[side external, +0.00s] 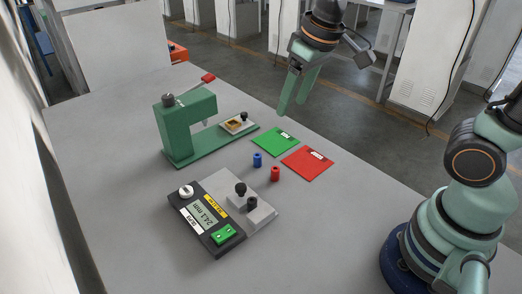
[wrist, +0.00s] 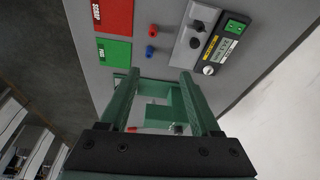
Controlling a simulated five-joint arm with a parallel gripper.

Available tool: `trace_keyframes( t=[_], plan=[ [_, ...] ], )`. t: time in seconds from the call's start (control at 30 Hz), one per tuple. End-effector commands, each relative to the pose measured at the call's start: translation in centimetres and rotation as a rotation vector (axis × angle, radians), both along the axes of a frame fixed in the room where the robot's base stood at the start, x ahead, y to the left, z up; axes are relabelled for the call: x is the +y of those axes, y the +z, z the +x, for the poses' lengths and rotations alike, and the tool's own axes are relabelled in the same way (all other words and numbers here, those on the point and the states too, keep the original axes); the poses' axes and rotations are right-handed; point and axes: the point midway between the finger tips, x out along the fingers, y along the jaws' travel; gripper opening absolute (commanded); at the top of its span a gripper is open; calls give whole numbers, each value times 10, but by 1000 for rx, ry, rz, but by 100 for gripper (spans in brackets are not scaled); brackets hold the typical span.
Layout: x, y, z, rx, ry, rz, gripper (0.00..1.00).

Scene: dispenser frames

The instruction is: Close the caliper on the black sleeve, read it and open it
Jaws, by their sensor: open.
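The caliper (side external: 205,232) is a dark unit with a white dial, a display that appears to read 24.1 mm, and a green switch. A grey block with two black upright pieces (side external: 251,202) adjoins it; I cannot tell for sure which is the black sleeve. In the wrist view the caliper (wrist: 222,48) and the black pieces (wrist: 194,43) lie at upper right. My gripper (side external: 293,106) is open and empty, raised beyond the green card, well away from the caliper. Its fingers (wrist: 160,78) frame part of the green press in the wrist view.
A green press (side external: 178,138) with a red-tipped lever stands at the back left; a small tray (side external: 234,125) sits on its base. A blue sleeve (side external: 257,159) and a red sleeve (side external: 275,173) stand near a green card (side external: 274,141) and a red SCRAP card (side external: 307,163). The front table is clear.

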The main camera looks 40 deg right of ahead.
Motion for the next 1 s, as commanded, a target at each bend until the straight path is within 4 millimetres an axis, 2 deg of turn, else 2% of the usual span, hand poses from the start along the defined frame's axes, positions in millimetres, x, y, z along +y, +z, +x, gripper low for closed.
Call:
trace_keyframes(
  t=[0.23, 0.4, 0.5, 0.77, 1.0],
  plan=[
    [54, -35, 33, 156, 85, -27, 64],
    [85, -62, 45, 233, 128, -52, 64],
    [97, -73, 48, 261, 142, -62, 64],
    [104, -89, 49, 280, 150, -70, 64],
    [103, -129, 48, 284, 150, -70, 64]
  ],
)
